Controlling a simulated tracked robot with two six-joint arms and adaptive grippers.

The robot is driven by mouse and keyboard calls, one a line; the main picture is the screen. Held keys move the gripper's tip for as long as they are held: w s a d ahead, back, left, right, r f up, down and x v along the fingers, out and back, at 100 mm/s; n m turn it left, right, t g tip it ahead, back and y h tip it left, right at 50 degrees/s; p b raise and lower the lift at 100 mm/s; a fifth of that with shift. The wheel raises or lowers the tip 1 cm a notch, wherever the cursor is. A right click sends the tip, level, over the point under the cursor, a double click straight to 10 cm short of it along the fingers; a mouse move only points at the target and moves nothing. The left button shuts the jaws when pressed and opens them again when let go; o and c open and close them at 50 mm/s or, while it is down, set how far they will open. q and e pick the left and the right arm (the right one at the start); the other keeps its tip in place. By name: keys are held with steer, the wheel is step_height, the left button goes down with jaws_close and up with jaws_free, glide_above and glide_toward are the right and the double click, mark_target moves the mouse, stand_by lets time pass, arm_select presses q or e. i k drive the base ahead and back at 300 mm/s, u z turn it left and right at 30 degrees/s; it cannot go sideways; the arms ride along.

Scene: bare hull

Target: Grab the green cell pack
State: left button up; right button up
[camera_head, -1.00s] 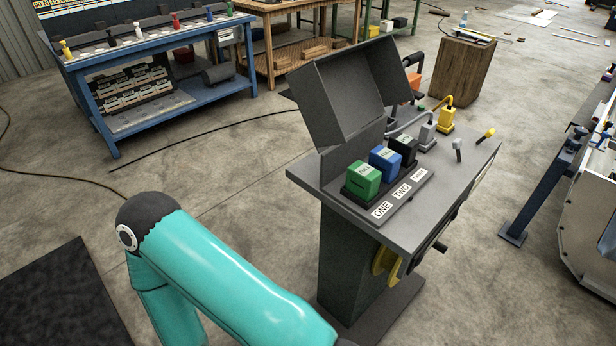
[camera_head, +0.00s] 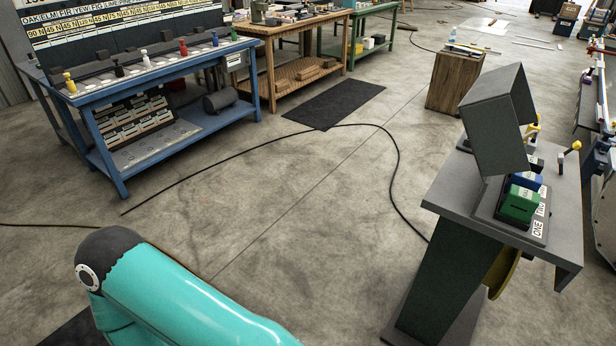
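The green cell pack (camera_head: 519,204) is a small green block at the near end of a dark tray (camera_head: 489,204) on a grey pedestal stand (camera_head: 461,190) at the right. A blue pack (camera_head: 527,181) sits just behind it. A raised dark lid (camera_head: 497,118) stands over the left side of the tray and hides part of it. My teal arm crosses the lower left, well apart from the stand. Neither gripper is in view.
A black cable (camera_head: 393,170) runs over the floor to the stand. A blue workbench (camera_head: 146,75) stands at upper left, with a wooden bench (camera_head: 262,40) beside it and a wooden block (camera_head: 455,82) behind the stand.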

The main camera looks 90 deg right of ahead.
mark_target(518, 203)
steer(key=u, duration=0.3)
steer(key=i, duration=0.6)
steer(key=z, duration=2.25)
steer(key=i, duration=0.3)
steer(key=z, duration=2.1)
steer(key=k, duration=0.3)
steer(key=z, duration=0.55)
steer(key=i, duration=1.35)
steer(key=u, duration=0.45)
